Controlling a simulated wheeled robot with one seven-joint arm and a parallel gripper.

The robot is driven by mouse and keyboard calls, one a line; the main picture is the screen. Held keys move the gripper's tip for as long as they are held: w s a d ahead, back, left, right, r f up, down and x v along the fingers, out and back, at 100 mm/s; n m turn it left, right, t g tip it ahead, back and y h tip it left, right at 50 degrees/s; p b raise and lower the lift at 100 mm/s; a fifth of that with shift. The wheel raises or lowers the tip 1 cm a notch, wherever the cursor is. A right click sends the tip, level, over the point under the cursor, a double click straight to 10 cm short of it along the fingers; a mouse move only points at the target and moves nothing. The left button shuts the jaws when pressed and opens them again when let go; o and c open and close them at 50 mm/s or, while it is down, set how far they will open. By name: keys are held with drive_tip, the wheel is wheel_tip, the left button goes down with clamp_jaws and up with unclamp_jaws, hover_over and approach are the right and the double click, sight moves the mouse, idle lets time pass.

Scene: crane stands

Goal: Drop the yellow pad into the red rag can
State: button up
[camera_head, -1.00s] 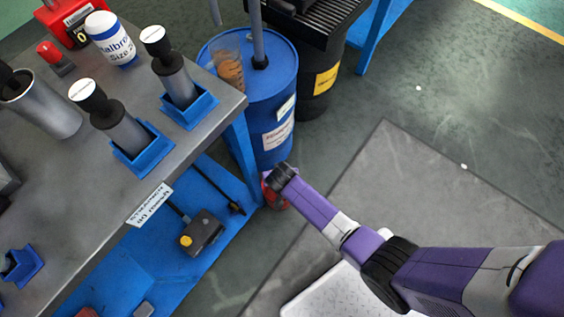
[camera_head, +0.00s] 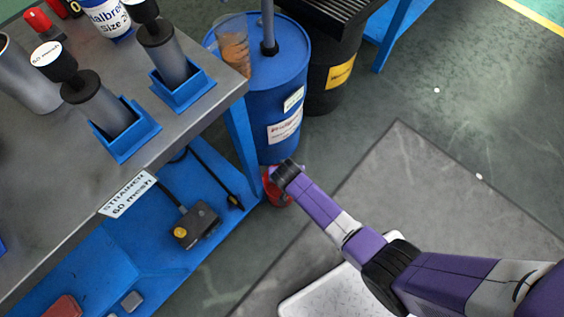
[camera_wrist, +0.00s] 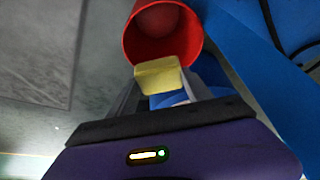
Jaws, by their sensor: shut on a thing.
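My gripper (camera_wrist: 158,88) is shut on the yellow pad (camera_wrist: 158,74) in the wrist view, with a finger on each side of it. The red rag can (camera_wrist: 130,42) is just beyond the pad, its open mouth facing the camera. The pad overlaps the can's near rim in the picture; I cannot tell whether it touches. The inside of the can looks red, with a rounded shape in it. In the head view the red can (camera_head: 277,190) stands on the floor by the bench leg, partly hidden by my arm. The pad is hidden there.
A blue drum (camera_head: 277,100) stands behind the can, with a black drum (camera_head: 335,75) beside it. The bench's blue lower shelf (camera_head: 110,250) is left of the can. A grey mat (camera_head: 430,190) covers floor at right.

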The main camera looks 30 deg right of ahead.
drive_tip(key=o, duration=1.3)
drive_tip(key=shift+c, duration=0.2)
drive_tip(key=p+v, duration=0.3)
drive_tip(key=v, duration=0.5)
drive_tip(key=shift+f, duration=0.1)
